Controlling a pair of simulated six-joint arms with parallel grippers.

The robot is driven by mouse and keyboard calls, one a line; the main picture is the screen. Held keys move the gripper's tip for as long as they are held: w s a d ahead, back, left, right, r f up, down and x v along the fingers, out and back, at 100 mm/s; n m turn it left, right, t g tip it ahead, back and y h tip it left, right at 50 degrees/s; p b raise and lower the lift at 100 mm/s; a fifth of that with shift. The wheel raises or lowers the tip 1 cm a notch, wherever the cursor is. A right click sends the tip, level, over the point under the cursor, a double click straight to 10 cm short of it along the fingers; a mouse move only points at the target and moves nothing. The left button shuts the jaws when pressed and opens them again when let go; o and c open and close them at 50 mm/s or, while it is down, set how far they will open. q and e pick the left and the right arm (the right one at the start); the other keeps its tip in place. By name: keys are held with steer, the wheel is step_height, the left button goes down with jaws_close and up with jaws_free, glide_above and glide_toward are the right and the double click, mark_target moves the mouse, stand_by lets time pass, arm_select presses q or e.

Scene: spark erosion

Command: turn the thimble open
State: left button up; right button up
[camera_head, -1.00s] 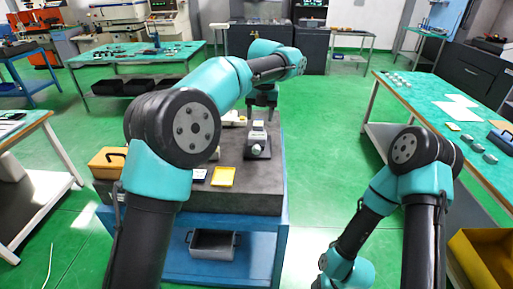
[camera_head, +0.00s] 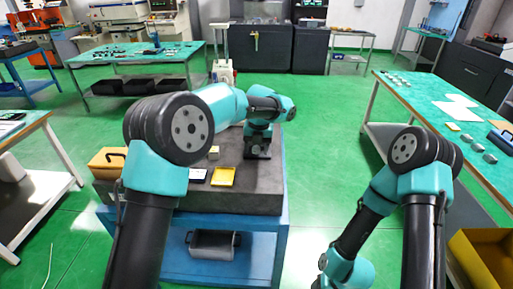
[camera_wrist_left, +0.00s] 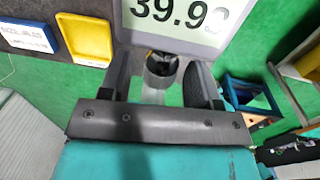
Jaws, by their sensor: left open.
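A dark instrument (camera_head: 258,152) stands on the dark stone top. In the left wrist view its digital display (camera_wrist_left: 180,14) reads about 39.9, the last digit unclear. A silvery cylinder, which looks like the thimble (camera_wrist_left: 160,66), sits below the display between the fingers of my left gripper (camera_wrist_left: 162,82). The fingers are apart, one on each side of it. I cannot tell whether either touches it. In the head view my left gripper (camera_head: 258,136) is at the instrument and mostly hides its upper part. My right arm is folded at lower right; its gripper is out of view.
A yellow tray (camera_head: 223,177) and a white card (camera_head: 197,175) lie in front of the instrument. The stone top (camera_head: 262,196) rests on a blue trolley. A yellow case (camera_head: 107,160) sits at its left edge. A small pale block (camera_head: 213,153) stands near the left arm.

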arm_select(q)
steer(key=c, duration=0.9)
steer(key=shift+h, duration=0.3)
steer(key=h, duration=0.3)
steer(key=shift+a, duration=0.25)
steer(key=shift+a+h, duration=0.1)
steer(key=shift+h, duration=1.6)
steer(key=o, duration=0.9)
